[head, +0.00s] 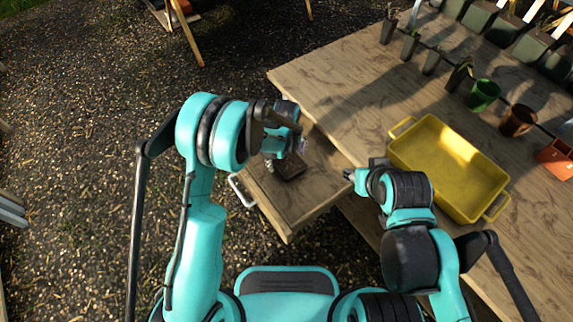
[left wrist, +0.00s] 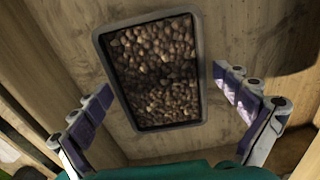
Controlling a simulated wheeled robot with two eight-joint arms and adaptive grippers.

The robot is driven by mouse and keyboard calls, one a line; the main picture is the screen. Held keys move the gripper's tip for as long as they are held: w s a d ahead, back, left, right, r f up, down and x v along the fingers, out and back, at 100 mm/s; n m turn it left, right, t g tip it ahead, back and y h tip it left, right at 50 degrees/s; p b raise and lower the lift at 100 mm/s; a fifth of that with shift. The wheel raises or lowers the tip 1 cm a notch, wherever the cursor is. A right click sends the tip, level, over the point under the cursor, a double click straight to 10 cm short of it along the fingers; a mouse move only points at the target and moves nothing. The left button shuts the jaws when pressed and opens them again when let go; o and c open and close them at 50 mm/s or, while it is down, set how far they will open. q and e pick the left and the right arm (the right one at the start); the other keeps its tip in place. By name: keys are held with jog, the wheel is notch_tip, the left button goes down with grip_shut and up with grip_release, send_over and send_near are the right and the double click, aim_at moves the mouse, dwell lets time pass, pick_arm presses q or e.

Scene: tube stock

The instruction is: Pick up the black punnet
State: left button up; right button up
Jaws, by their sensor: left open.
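The black punnet (left wrist: 168,127) is a dark rectangular tray filled with small brown lumps. In the left wrist view it lies on the wooden bottom of an open drawer (head: 309,199). In the head view the punnet (head: 292,168) is small and dark, partly hidden by my left gripper (head: 297,148). That gripper is open above the punnet. Its fingers (left wrist: 162,88) show on either side of the punnet in the left wrist view, with nothing between them gripped. My right gripper (head: 349,175) is near the table edge; its jaws are too small to judge.
A yellow tray (head: 401,130) with handles stands on the wooden table (head: 340,88), right of the drawer. Green (head: 484,95), brown (head: 517,120) and orange (head: 557,158) pots stand farther right. The drawer's walls surround the punnet. The table's left part is clear.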

pick_arm(q)
jog(key=shift+r, duration=0.1)
jog(key=c, duration=1.4)
